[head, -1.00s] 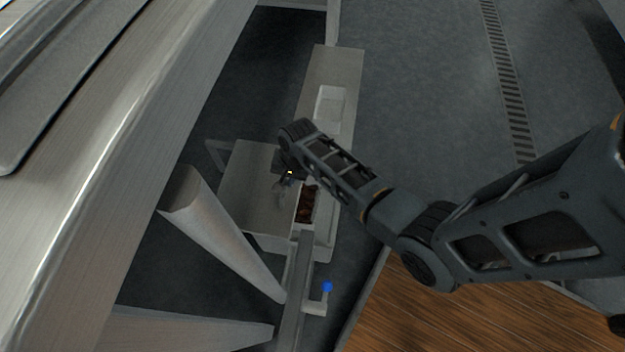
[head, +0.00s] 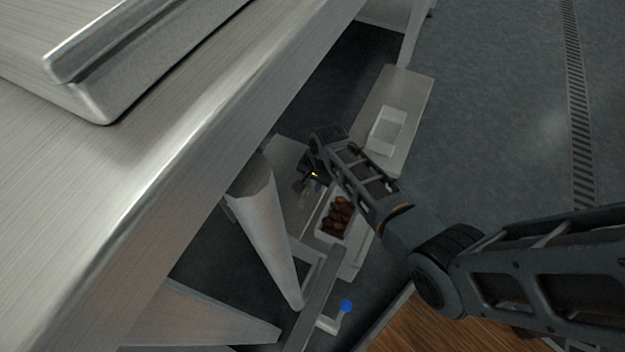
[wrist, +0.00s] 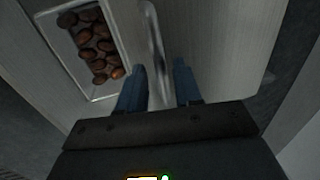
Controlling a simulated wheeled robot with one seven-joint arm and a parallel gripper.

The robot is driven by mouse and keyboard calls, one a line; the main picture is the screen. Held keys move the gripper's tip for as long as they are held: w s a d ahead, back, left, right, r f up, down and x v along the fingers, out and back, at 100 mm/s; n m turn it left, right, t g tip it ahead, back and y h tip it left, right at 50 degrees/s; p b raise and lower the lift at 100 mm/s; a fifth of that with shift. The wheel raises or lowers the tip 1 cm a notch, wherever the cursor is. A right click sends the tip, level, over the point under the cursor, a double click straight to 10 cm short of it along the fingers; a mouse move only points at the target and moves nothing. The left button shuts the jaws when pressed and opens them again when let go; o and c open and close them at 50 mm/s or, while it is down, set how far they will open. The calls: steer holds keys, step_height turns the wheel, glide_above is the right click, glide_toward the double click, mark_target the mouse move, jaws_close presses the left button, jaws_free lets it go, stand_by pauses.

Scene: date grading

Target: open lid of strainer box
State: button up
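A pale, flat metal panel (wrist: 225,50), which looks like the strainer box lid, fills the middle and right of the wrist view. A thin shiny bar, seemingly its handle (wrist: 153,35), runs between my two blue fingertips. My gripper (wrist: 159,70) is open around the bar, with gaps showing at both sides. Whether either finger touches it I cannot tell. In the head view my gripper (head: 309,188) is small and dark over the pale box under the table, partly hidden by my arm.
A white tray of brown dates (head: 321,228) lies just right of my gripper; the tray also shows in the wrist view (wrist: 98,97). A white container (head: 387,130) stands on a pale bench (head: 413,88). A big metal table (head: 190,130) and its leg (head: 265,225) crowd the left.

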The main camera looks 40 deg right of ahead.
steer(key=shift+o, duration=0.4)
step_height(320, 180, up, 8)
steer(key=s+p, duration=0.1)
steer(key=p, duration=0.2)
steer(key=shift+s+d+f+p, duration=0.2)
steer(key=shift+d+p, duration=0.1)
steer(key=shift+p, duration=0.1)
